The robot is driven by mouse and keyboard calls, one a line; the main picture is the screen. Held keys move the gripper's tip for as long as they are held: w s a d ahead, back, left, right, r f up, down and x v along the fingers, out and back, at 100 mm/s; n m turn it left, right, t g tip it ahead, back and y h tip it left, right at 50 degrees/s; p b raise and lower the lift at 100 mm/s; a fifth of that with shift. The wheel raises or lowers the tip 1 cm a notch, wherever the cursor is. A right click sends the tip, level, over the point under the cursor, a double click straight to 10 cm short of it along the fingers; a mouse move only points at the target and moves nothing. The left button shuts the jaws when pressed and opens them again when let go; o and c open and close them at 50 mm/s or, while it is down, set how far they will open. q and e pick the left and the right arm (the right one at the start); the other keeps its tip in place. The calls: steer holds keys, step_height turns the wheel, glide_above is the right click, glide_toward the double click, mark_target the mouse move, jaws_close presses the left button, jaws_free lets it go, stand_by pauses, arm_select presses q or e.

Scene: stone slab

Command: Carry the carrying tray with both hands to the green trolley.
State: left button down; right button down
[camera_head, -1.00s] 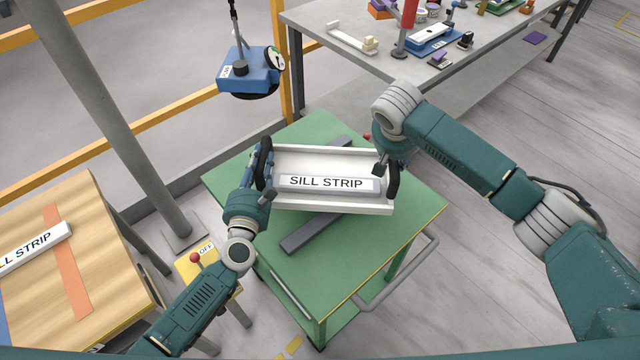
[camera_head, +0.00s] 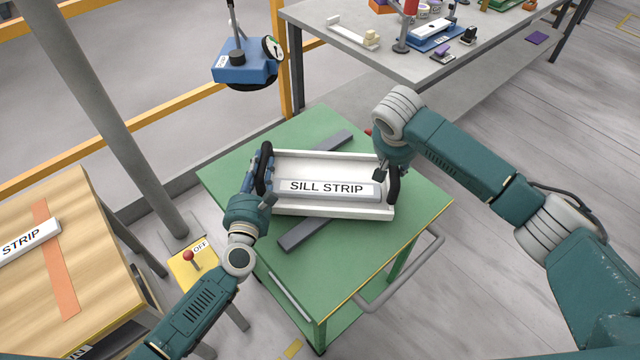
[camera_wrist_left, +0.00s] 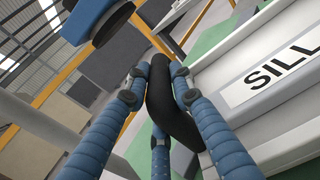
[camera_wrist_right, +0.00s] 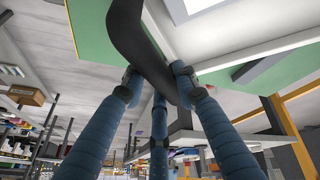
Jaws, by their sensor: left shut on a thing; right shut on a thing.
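The white carrying tray (camera_head: 330,211) with black end handles shows over the green trolley (camera_head: 330,262) in the head view. A strip labelled SILL STRIP (camera_head: 327,188) lies in it. My left gripper (camera_head: 264,172) is shut on the tray's left black handle (camera_wrist_left: 172,105). My right gripper (camera_head: 388,176) is shut on the right black handle (camera_wrist_right: 142,45). The tray is over the trolley top, across a dark grey bar (camera_head: 312,232); I cannot tell whether it touches the bar or hangs just above it.
A wooden table (camera_head: 85,235) with another labelled strip stands at the left. A yellow box with a red knob (camera_head: 189,256) stands beside the trolley. A blue device (camera_head: 245,66) hangs behind. A grey workbench (camera_head: 350,58) with several items is at the back right.

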arm_select(q)
steer(key=c, duration=1.5)
jaws_free()
steer(key=shift+s+d, duration=0.15)
steer(key=shift+d, duration=0.25)
arm_select(e)
steer(key=c, duration=1.3)
jaws_free()
steer(key=shift+s+a, duration=0.15)
steer(key=shift+a, duration=0.3)
steer(key=shift+c, duration=0.2)
arm_select(q)
steer(key=shift+o, duration=0.2)
steer(key=shift+a, duration=0.1)
arm_select(e)
steer(key=shift+d, duration=0.15)
arm_select(q)
steer(key=shift+a+f, duration=0.1)
steer(key=shift+a, duration=0.05)
arm_select(e)
steer(key=shift+d, duration=0.1)
steer(key=shift+d, duration=0.15)
arm_select(q)
steer(key=s+a, duration=0.1)
steer(key=s, duration=1)
steer(key=shift+s, duration=0.4)
arm_select(e)
steer(key=v, duration=1.2)
steer(key=shift+f, duration=0.15)
